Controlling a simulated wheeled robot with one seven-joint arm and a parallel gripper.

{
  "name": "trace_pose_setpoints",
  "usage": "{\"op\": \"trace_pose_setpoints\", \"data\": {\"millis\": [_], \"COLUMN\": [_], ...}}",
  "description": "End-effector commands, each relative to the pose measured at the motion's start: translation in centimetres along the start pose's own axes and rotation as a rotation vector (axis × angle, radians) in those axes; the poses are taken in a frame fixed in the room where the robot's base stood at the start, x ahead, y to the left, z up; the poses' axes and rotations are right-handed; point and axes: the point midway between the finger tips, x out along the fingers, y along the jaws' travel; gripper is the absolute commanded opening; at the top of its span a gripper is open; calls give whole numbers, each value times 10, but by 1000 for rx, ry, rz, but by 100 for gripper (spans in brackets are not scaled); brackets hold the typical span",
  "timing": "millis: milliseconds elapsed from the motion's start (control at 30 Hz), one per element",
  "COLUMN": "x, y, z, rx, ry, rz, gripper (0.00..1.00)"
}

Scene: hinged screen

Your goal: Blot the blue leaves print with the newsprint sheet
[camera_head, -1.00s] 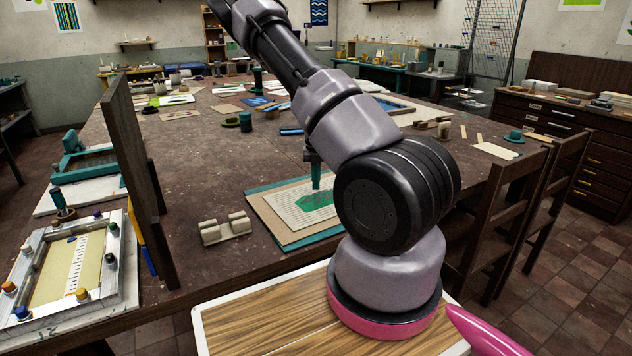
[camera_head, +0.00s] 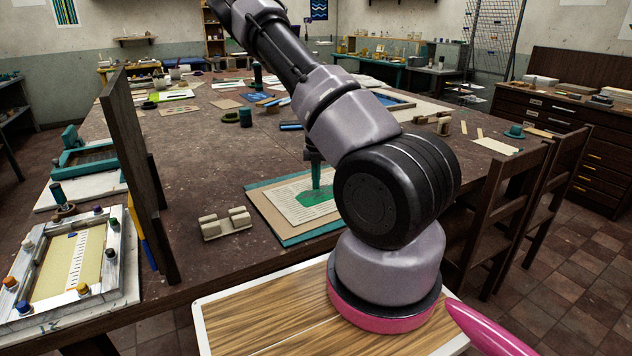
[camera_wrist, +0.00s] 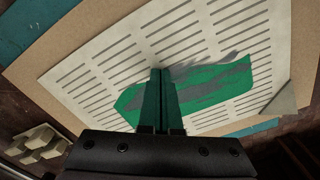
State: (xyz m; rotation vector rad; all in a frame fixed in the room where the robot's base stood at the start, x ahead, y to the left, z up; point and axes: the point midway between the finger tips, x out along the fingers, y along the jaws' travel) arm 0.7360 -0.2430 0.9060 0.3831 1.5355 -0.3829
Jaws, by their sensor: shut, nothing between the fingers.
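The newsprint sheet (camera_head: 290,207), pale with rows of grey text lines, lies flat on a tan board (camera_head: 262,212) over a teal mat (camera_head: 300,239). It also fills much of the wrist view (camera_wrist: 110,65). A green patch with grey streaks (camera_wrist: 215,90) shows on the sheet. A small beige triangle (camera_wrist: 284,101) sits at one corner of it. My gripper (camera_wrist: 161,72) is shut and empty, its fingertips at the edge of the green patch; I cannot tell if they touch. I see no blue leaves on the board; whatever is under the sheet is hidden.
A pale notched block (camera_head: 226,222) stands left of the board. The dark upright screen (camera_head: 130,165) divides the table farther left, with a framed tray (camera_head: 72,262) beyond it. A dark green pot (camera_head: 246,118) stands behind. Chairs (camera_head: 512,205) line the right edge.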

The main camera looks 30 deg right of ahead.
Motion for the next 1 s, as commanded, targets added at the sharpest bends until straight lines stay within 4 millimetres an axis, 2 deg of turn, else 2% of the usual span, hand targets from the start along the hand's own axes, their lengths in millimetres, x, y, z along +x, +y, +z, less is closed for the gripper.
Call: {"op": "trace_pose_setpoints", "data": {"millis": [633,1000], "x": [-1,-20], "y": [0,0], "z": [0,0], "rx": [0,0], "ry": [1,0], "rz": [0,1], "gripper": [0,0]}}
